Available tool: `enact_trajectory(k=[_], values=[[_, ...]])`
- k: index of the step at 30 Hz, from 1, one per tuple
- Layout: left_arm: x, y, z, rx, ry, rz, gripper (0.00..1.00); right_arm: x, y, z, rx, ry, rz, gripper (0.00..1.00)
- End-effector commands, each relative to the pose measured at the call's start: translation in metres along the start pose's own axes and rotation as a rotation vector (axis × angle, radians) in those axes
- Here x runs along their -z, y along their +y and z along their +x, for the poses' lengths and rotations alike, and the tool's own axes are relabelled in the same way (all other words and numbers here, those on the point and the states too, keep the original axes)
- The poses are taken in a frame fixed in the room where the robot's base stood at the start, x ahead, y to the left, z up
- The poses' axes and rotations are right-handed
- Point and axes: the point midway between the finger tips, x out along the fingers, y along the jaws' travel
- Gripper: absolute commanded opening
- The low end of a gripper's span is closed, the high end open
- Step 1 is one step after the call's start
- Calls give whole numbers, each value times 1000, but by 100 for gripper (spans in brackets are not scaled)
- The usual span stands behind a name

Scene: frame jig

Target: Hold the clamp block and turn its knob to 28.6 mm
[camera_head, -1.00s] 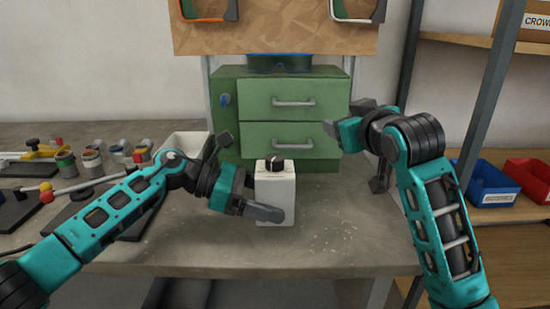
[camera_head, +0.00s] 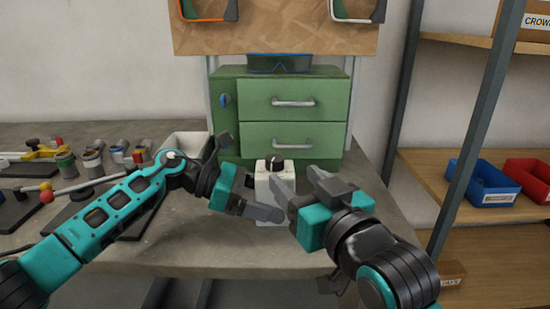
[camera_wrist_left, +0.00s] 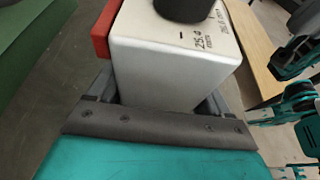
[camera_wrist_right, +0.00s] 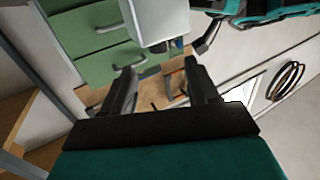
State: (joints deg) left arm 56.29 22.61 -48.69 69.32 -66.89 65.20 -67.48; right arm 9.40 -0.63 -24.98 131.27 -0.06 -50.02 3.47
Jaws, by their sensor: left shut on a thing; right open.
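The clamp block (camera_head: 262,186) is a white upright box on the bench, with a black knob (camera_head: 274,164) on top. My left gripper (camera_head: 258,210) is shut on its lower body; the left wrist view shows the block (camera_wrist_left: 170,70) between the fingers. A second mark is hard to read. My right gripper (camera_head: 302,183) is open and empty, just right of the block. One finger overlaps the block's right side in the head view; contact cannot be told.
A green drawer cabinet (camera_head: 292,133) stands behind the block. A white bin (camera_head: 185,143) and several small pots and tools lie at the left. Shelves with a blue bin (camera_head: 482,185) and a red bin (camera_head: 530,178) are at the right. The bench front is clear.

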Motion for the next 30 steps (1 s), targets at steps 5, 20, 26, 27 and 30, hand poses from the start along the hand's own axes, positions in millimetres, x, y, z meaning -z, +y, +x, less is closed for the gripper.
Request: enact_trajectory(k=[5,20,26,27,30], values=[[0,0,0,2,1,-1,49,1,0,36,0,0,0,59],[0,0,0,2,1,-1,49,0,0,90,-1,0,0,59],[0,0,0,2,1,-1,49,0,0,91,-1,0,-1,59],[0,0,0,2,1,-1,49,0,0,91,-1,0,-1,59],[0,0,0,2,1,-1,49,0,0,90,-1,0,-1,54]])
